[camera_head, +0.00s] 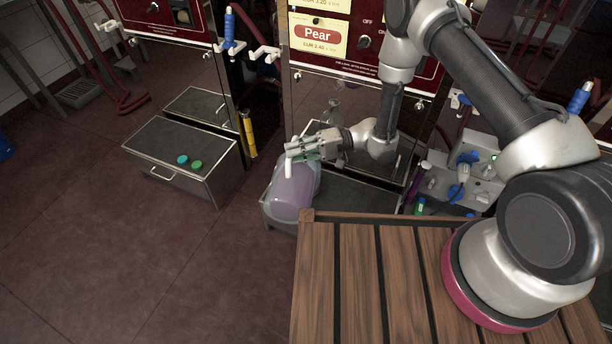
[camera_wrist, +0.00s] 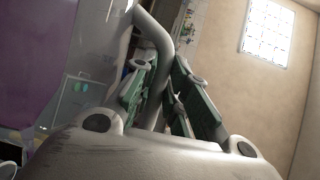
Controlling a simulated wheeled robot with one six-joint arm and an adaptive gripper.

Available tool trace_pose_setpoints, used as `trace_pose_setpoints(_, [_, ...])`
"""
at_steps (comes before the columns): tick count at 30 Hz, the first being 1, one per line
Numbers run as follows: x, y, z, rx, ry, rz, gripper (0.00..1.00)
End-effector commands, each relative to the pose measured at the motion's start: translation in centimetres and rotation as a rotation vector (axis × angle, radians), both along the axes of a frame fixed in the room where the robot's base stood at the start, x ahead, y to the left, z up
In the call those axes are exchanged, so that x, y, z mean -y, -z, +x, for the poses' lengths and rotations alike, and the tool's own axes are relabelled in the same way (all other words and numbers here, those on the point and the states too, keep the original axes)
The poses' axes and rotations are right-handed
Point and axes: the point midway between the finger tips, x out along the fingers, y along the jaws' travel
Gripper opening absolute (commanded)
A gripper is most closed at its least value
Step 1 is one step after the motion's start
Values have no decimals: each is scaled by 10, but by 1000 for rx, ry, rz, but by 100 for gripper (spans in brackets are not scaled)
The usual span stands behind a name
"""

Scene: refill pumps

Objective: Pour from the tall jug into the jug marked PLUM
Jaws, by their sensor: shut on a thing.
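My gripper (camera_head: 308,148) is shut on the white handle (camera_wrist: 153,35) of a translucent jug (camera_head: 292,190) with purple contents. In the head view the jug hangs below and beside the fingers, slightly tilted, over or in the left end of a grey open drawer (camera_head: 283,224). In the wrist view the jug (camera_wrist: 55,60) fills the left side, and the green-padded fingers (camera_wrist: 165,95) close around its handle. I cannot tell whether the jug touches the drawer. No PLUM marking is readable in either view, and I cannot pick out a second jug.
Another drawer unit (camera_head: 165,155) at left carries a teal cap (camera_head: 182,160) and a green cap (camera_head: 197,165). A slatted wooden top (camera_head: 365,280) is in front. Open floor (camera_head: 120,260) lies at left.

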Motion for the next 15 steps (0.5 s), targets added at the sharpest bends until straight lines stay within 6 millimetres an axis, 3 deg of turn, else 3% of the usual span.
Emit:
trace_pose_setpoints(10, [0,0,0,6,0,2,0])
trace_pose_setpoints(15, [-1,17,-10,91,-1,-11,0])
